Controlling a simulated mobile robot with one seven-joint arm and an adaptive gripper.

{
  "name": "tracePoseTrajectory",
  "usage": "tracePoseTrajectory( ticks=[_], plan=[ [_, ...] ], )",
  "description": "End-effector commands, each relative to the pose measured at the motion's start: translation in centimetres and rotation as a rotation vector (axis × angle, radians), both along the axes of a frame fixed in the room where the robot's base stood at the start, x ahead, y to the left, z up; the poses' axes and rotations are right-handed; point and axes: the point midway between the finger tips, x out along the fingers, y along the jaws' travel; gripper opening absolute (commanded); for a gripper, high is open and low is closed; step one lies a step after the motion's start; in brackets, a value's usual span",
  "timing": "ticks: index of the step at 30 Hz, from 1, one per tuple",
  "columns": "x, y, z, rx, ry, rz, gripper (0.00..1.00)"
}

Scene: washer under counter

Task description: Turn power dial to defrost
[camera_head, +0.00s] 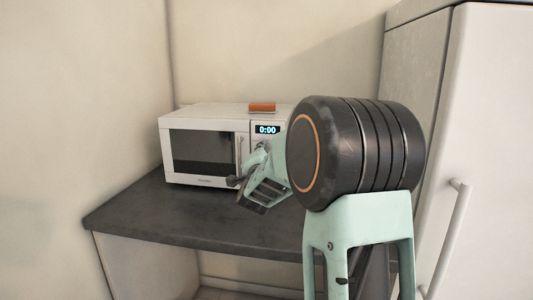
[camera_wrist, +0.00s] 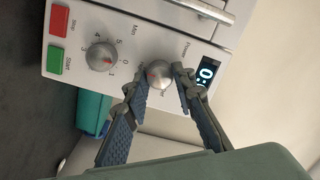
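The white microwave (camera_head: 208,113) stands on the dark counter, with its display reading 0:00. In the wrist view its control panel appears turned sideways. The round silver power dial (camera_wrist: 159,75) is beside the lit display (camera_wrist: 205,75); its setting marks are too small or hidden to read. My gripper (camera_wrist: 157,82) has its two fingers apart, one on each side of the power dial, with the tips very close to it. Whether they touch it is unclear. In the head view my gripper (camera_head: 247,167) is in front of the panel and hides much of it.
A timer dial (camera_wrist: 102,57), a red button (camera_wrist: 59,20) and a green button (camera_wrist: 55,59) are on the same panel. An orange object (camera_head: 262,107) lies on the microwave. The counter (camera_head: 150,212) is clear at left front. A tall white cabinet (camera_head: 485,130) stands at right.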

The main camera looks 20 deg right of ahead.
Motion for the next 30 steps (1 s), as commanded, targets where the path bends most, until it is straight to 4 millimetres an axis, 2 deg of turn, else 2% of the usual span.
tracePoseTrajectory(
  ticks=[3,14,30],
  plan=[
    [-0.01,0.00,0.01,0.000,0.000,0.000,0.00],
    [0.00,0.04,0.09,-0.056,0.037,0.001,0.00],
    [0.07,0.20,0.45,-0.430,0.291,0.002,0.00]
  ],
)
